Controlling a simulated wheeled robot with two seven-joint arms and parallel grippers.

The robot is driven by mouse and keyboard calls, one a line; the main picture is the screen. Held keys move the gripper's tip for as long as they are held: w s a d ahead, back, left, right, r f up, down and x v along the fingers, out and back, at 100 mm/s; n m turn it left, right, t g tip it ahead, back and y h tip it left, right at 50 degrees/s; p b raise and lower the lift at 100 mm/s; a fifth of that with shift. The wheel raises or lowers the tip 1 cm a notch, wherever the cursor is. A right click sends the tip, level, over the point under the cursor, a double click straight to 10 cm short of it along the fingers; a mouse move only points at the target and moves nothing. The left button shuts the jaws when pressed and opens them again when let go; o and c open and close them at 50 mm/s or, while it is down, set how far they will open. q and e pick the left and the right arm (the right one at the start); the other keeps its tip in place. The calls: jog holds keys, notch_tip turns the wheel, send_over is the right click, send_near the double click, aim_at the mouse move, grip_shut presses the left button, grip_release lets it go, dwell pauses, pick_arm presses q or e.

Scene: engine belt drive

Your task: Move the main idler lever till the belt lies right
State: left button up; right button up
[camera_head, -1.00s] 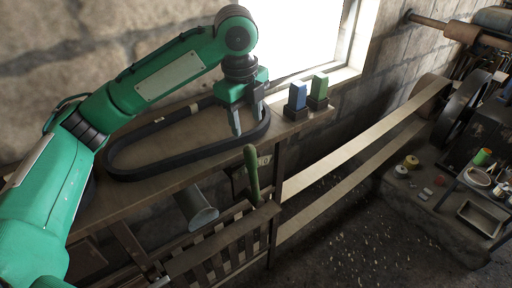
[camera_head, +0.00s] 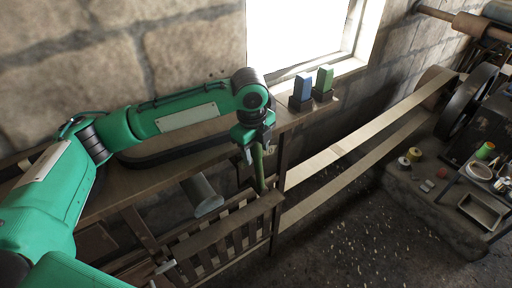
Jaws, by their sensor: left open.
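The main idler lever (camera_head: 259,172) has a green handle and stands upright at the front edge of the wooden bench, above a slatted wooden guard. My left gripper (camera_head: 256,158) is open at the upper part of the handle, pointing down, with a finger showing beside it. I cannot tell if the fingers touch it. The flat tan belt (camera_head: 350,142) runs in two strands from beside the lever to a wheel (camera_head: 468,100) at the right. Its near end is hidden behind the guard. My right gripper is not in view.
A black belt loop (camera_head: 165,157) lies on the bench (camera_head: 120,190), partly hidden by my left arm. A blue block (camera_head: 302,88) and a green block (camera_head: 324,80) stand in dark holders at the bench's right end. The slatted guard (camera_head: 225,235) is below the lever.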

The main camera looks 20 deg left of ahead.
pick_arm(q)
grip_shut()
jog(key=s+a+t, duration=0.1)
jog(key=s+a+f+t+h, duration=0.1)
jog(key=s, duration=0.1)
jog(key=shift+s+a+h, duration=0.15)
jog(key=shift+a+h, duration=0.05)
jog(key=shift+h, duration=0.1)
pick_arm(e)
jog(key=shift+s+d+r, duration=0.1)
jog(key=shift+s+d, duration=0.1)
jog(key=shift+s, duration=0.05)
pick_arm(q)
jog(key=shift+c, duration=1.4)
grip_release()
jog(key=shift+o, duration=1.4)
jog(key=shift+s+a, duration=0.1)
jog(key=shift+a, duration=0.1)
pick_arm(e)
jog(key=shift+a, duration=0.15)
